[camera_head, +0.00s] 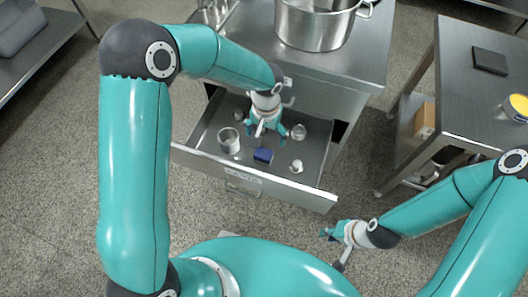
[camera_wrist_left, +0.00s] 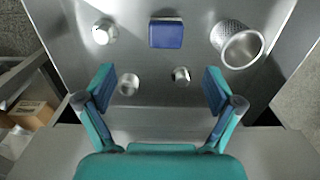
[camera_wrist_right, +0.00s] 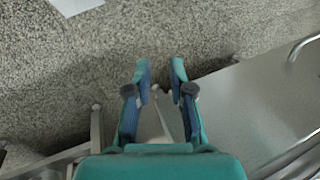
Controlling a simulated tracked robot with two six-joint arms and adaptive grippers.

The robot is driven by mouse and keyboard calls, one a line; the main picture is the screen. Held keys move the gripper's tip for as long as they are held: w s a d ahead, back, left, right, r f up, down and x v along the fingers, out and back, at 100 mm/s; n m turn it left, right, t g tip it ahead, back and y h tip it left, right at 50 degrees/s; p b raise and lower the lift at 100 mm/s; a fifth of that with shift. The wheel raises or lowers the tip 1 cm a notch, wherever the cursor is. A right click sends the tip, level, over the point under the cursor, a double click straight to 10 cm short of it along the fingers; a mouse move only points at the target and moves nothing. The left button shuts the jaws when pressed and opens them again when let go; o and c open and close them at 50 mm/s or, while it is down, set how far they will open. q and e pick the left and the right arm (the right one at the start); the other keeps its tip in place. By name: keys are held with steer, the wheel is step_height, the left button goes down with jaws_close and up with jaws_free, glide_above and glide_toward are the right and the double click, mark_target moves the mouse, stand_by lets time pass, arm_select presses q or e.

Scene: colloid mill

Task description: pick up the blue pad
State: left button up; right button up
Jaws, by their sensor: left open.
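The blue pad (camera_head: 263,155) lies on the floor of an open metal drawer (camera_head: 318,192). In the left wrist view the pad (camera_wrist_left: 166,33) is a dark blue square block near the top middle, fully visible. My left gripper (camera_head: 266,133) is open and empty, pointing down over the drawer. In the left wrist view its fingertips (camera_wrist_left: 158,75) are wide apart and the pad lies beyond them, not between them. My right gripper (camera_head: 333,249) hangs outside the drawer at its lower right. The right wrist view shows its fingertips (camera_wrist_right: 160,65) partly apart, with nothing between them.
A metal cup (camera_head: 229,141) stands left of the pad in the drawer. A small white-topped piece (camera_head: 296,166) and a small round metal piece (camera_head: 298,132) lie to its right. A large pot (camera_head: 316,24) stands on the counter above. Another table (camera_head: 455,75) is at right.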

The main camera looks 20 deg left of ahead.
mark_target(263, 155)
arm_select(q)
steer(key=f+b, duration=0.2)
steer(key=f, duration=0.7)
steer(key=shift+a+f, duration=0.2)
steer(key=f, duration=0.1)
steer(key=f+b, duration=0.1)
steer(key=f, duration=0.3)
steer(key=shift+a+f, duration=0.1)
steer(key=shift+a, duration=0.25)
steer(key=c, duration=1.2)
steer(key=shift+c, duration=0.2)
step_height(263, 155, up, 20)
steer(key=p, duration=0.4)
